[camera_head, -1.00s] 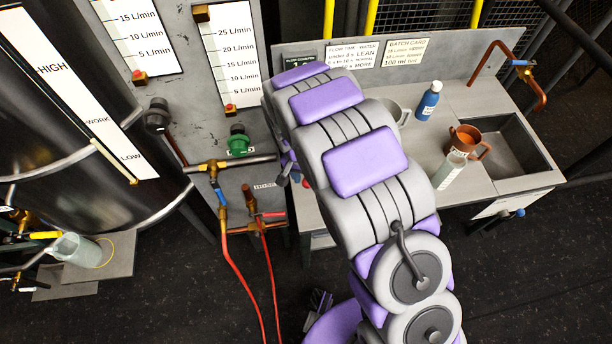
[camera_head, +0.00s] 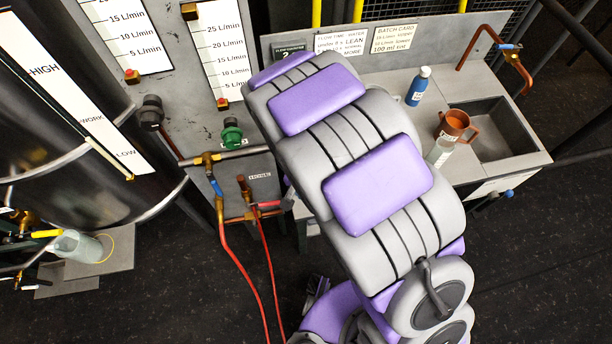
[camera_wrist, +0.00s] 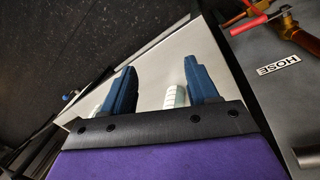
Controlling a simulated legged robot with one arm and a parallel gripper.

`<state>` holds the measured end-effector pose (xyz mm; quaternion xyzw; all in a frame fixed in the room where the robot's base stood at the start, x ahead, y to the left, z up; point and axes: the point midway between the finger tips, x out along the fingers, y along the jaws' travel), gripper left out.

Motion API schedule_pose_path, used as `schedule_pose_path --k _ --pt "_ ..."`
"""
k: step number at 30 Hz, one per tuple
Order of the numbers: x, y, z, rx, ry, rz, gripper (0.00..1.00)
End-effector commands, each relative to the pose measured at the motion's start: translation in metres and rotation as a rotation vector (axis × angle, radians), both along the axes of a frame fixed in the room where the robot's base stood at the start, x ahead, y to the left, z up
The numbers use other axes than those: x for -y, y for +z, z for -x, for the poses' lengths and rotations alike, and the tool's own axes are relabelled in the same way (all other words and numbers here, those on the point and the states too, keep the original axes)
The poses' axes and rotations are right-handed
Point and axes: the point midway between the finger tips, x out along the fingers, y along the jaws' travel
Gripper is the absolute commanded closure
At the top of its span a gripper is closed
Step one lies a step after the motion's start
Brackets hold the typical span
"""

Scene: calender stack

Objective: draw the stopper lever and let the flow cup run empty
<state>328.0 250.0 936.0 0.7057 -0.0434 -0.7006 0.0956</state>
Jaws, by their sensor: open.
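My gripper (camera_wrist: 160,66) is open, its two dark blue fingers pointing over the pale bench top in the wrist view. A white ribbed cylinder (camera_wrist: 175,97) shows beside the right finger; I cannot tell whether it touches, and nothing is visibly gripped. In the head view my arm hides the gripper and the middle of the bench (camera_head: 530,160). I cannot make out the flow cup or its stopper lever in either view.
A blue bottle (camera_head: 418,87) stands at the back of the bench, left of the sink (camera_head: 490,135). A copper tap (camera_head: 515,62) overhangs the right. Red hoses (camera_head: 235,258) hang from the hose panel, whose HOSE label (camera_wrist: 279,65) shows in the wrist view.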

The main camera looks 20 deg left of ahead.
Motion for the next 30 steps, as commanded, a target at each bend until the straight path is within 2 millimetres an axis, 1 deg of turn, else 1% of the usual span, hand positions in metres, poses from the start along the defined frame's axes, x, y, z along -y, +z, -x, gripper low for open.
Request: schedule_pose_path --k 3,9,13,22,26,29,30 --pt "0.013 0.002 0.017 -0.005 0.001 0.005 0.41" --pt "0.025 0.004 0.033 -0.001 0.001 0.001 0.41" --pt "0.029 0.005 0.039 -0.003 0.000 0.003 0.41" --pt "0.030 0.004 0.040 -0.002 0.001 0.002 0.41" --pt "0.030 0.004 0.038 -0.007 -0.026 -0.003 0.53" --pt "0.030 0.001 0.031 -0.029 -0.134 -0.029 0.62" --pt "0.030 0.000 0.026 -0.043 -0.204 -0.047 0.66"
